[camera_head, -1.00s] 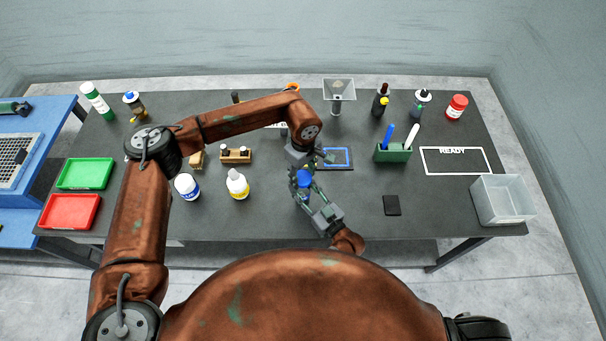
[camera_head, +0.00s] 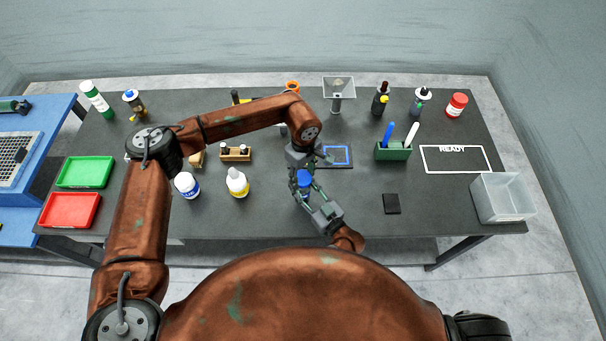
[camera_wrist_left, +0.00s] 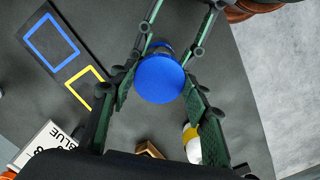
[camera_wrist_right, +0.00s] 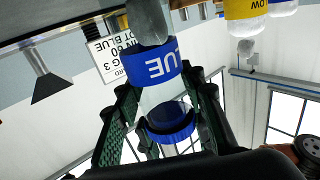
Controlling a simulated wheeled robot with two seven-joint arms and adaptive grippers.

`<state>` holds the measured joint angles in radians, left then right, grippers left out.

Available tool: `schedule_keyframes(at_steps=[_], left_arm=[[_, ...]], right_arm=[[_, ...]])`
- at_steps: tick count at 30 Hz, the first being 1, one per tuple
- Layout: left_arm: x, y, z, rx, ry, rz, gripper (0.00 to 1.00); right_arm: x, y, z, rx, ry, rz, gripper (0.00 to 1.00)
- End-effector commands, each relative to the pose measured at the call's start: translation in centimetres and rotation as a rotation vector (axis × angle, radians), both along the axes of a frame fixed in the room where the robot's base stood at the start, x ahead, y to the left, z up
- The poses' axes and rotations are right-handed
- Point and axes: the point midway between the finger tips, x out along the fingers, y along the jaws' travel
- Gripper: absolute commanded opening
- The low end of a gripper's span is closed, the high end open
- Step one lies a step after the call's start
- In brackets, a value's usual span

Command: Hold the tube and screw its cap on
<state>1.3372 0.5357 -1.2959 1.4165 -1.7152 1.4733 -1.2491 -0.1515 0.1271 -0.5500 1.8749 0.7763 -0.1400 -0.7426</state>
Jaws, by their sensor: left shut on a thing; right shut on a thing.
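The clear tube (camera_wrist_right: 157,97) has a blue band lettered BLUE and shows upside down in the right wrist view. My right gripper (camera_wrist_right: 163,103) is shut on the tube, its green pads on either side. The blue cap (camera_head: 304,178) sits at the tube's top end; it also shows face-on in the left wrist view (camera_wrist_left: 160,78). My left gripper (camera_wrist_left: 158,92) reaches in from above and is shut on the cap, one finger on each side. Whether the cap is fully seated cannot be told; fingers hide the joint. Both grippers hold these above the table.
A dark mat with a blue outline (camera_head: 337,155) lies just behind the grippers. A yellow-labelled bottle (camera_head: 237,184) and a white bottle (camera_head: 187,186) stand left. A green pen holder (camera_head: 393,151), black slab (camera_head: 391,204) and clear bin (camera_head: 502,199) are right.

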Motion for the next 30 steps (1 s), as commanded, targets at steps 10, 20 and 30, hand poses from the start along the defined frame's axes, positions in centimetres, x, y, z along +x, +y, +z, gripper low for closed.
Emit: schedule_keyframes(at_steps=[10,20,30], left_arm=[[-0.05,0.17,0.05,0.001,-0.001,-0.563,0.33],[-0.01,0.39,0.03,0.0,-0.001,-1.244,0.33],[0.07,0.52,-0.01,0.0,0.0,-1.673,0.33]], right_arm=[[0.0,0.0,-0.01,0.0,0.0,0.0,0.0],[-0.01,-0.01,-0.04,-0.001,0.001,0.0,0.0],[-0.02,-0.01,-0.07,-0.001,0.001,0.0,0.0]])
